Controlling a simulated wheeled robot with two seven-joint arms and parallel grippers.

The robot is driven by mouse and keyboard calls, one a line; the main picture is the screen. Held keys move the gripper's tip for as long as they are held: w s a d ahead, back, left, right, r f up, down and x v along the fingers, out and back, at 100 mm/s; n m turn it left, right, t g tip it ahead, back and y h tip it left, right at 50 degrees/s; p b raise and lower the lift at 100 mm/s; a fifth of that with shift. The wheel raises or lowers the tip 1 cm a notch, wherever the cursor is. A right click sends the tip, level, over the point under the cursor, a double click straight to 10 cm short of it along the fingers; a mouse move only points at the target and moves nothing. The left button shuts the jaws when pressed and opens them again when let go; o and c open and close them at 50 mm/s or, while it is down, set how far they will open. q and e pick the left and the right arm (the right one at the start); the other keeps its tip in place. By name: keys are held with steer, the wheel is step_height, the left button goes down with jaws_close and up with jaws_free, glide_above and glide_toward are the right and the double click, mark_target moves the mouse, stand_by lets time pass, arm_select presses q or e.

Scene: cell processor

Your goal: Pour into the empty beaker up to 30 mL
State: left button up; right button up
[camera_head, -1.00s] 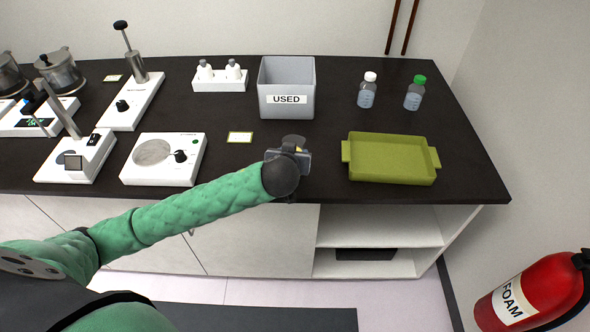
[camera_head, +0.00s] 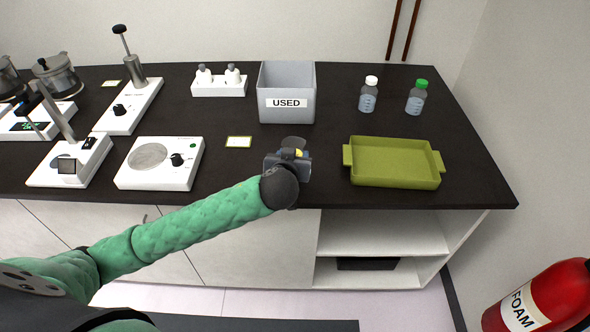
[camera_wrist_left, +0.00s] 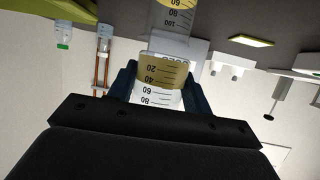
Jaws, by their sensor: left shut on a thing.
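My left gripper (camera_head: 288,163) is over the front part of the dark counter, left of the green tray. In the left wrist view, which is upside down, its fingers (camera_wrist_left: 158,88) are shut on a graduated beaker (camera_wrist_left: 162,72) with amber liquid reaching roughly the 40 to 50 marks. A second graduated beaker (camera_wrist_left: 175,18) shows beyond it, cut off by the frame edge, with amber at about its 60 mark. In the head view, my gripper mostly hides the beakers; a clear rim (camera_head: 294,142) and a bit of yellow show. My right gripper is not in view.
The green tray (camera_head: 352,182) is empty. A grey USED bin (camera_head: 287,85) stands behind the gripper, with a white-capped bottle (camera_head: 368,97) and a green-capped bottle (camera_head: 416,100) to its right. A hotplate (camera_head: 160,180) and a yellow-edged card (camera_head: 239,142) lie left.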

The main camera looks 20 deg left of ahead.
mark_target(295, 138)
arm_select(q)
steer(key=shift+r+p, duration=1.65)
steer(key=shift+r, duration=0.75)
